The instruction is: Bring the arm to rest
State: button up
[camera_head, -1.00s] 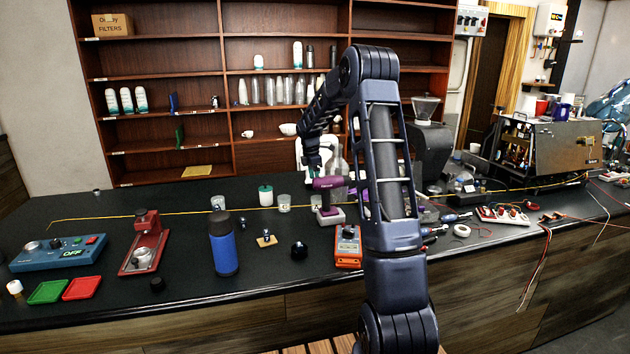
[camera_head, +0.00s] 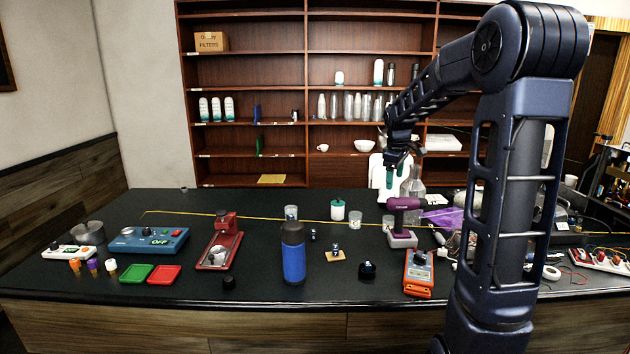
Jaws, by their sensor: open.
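My arm (camera_head: 520,150) rises at the right of the head view and bends over at its elbow toward the left. Its forearm slopes down toward the back of the counter. My gripper (camera_head: 402,165) hangs at the lower end of the forearm, above the rear of the counter, in front of the shelves. It is small in the picture. Its jaws are open, and I see nothing held between them. A white object (camera_head: 376,172) and a clear bottle (camera_head: 412,187) show behind or close to it; I cannot tell the gaps.
The dark counter (camera_head: 120,215) carries a purple drill (camera_head: 403,218), an orange meter (camera_head: 419,272), a blue bottle (camera_head: 292,255), a red press (camera_head: 218,245) and a blue control box (camera_head: 148,240). Wooden shelves (camera_head: 245,85) stand behind. The counter's back left is mostly clear.

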jog(key=s+d+m+t, duration=0.1)
jog(key=s+m, duration=0.9)
jog(key=s, duration=2.3)
jog(key=shift+s+f+m+t+y, duration=0.2)
jog(key=shift+m+t+y, duration=0.2)
jog(key=shift+t, duration=0.3)
